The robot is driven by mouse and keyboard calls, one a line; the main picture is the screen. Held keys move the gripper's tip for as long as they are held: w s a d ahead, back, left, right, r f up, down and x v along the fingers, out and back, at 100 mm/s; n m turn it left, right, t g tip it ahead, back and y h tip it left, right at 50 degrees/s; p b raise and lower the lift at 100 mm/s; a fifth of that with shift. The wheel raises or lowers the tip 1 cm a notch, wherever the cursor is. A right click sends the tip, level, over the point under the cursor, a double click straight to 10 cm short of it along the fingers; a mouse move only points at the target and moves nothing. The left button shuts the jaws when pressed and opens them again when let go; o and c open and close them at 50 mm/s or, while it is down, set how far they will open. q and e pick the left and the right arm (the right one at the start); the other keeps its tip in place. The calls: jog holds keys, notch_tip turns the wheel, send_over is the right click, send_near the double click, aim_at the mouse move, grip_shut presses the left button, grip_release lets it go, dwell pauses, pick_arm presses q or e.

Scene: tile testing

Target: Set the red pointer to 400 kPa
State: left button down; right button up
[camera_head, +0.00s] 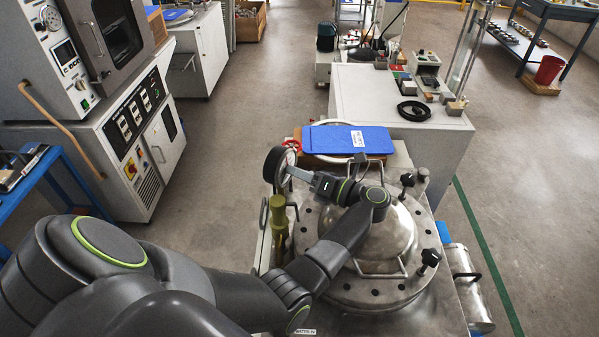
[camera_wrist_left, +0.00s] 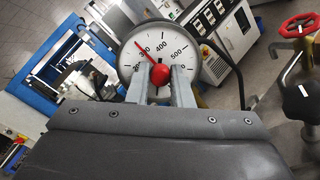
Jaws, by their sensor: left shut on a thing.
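The round pressure gauge (camera_head: 274,163) has a black rim and stands at the left edge of the steel vessel, nearly edge-on in the head view. In the left wrist view its white dial (camera_wrist_left: 163,30) faces me. My left gripper (camera_head: 290,174) is at the dial front. In the wrist view its two fingers (camera_wrist_left: 160,72) are shut on the red knob (camera_wrist_left: 158,75) at the dial's centre. The red pointer (camera_wrist_left: 146,51) points up and left, near the 300 mark, left of the 400 numeral. The fingers hide part of the lower dial. My right gripper is out of view.
The domed steel vessel (camera_head: 388,240) with bolts and clamps lies beneath my left forearm. An olive-green valve post (camera_head: 278,215) stands near the gauge. A red handwheel (camera_wrist_left: 298,25) is at the right in the wrist view.

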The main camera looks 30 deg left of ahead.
pick_arm(q)
jog(key=shift+m, duration=0.3)
jog(key=shift+m+b, duration=0.3)
jog(key=shift+m, duration=3.7)
jog(key=shift+h, duration=0.3)
jog(key=c, duration=1.3)
grip_release()
jog(key=shift+w, duration=0.1)
